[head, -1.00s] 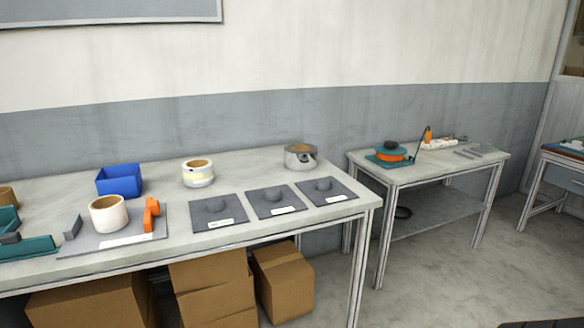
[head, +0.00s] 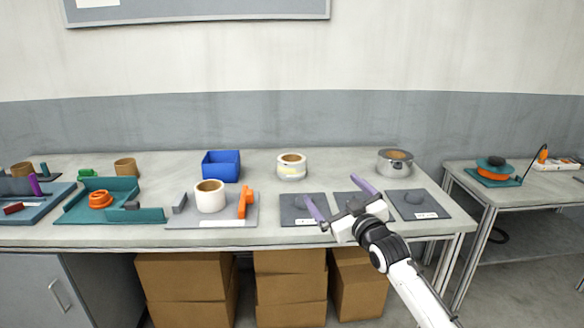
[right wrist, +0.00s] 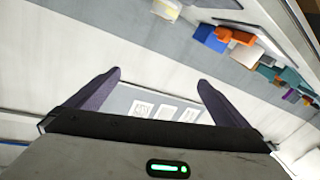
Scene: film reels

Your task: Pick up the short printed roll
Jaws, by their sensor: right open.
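A white roll with a yellowish printed band (head: 292,170) stands at the back middle. A grey patterned roll (head: 395,165) stands at the back right. A plain white roll (head: 210,198) stands on a grey plate nearer the front. I cannot tell for sure which is the short printed roll. My right gripper (head: 338,196) is open and empty, in front of the two back rolls and apart from them. Its purple fingers also show in the right wrist view (right wrist: 158,80), with nothing between them. My left gripper is out of view.
Dark square pads (head: 302,212) with low knobs lie along the front right of the bench. A blue bin (head: 221,165), an orange holder (head: 244,203) and a teal tray (head: 125,214) are to the left. Cardboard boxes (head: 290,288) stand below. A second table (head: 508,205) is right.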

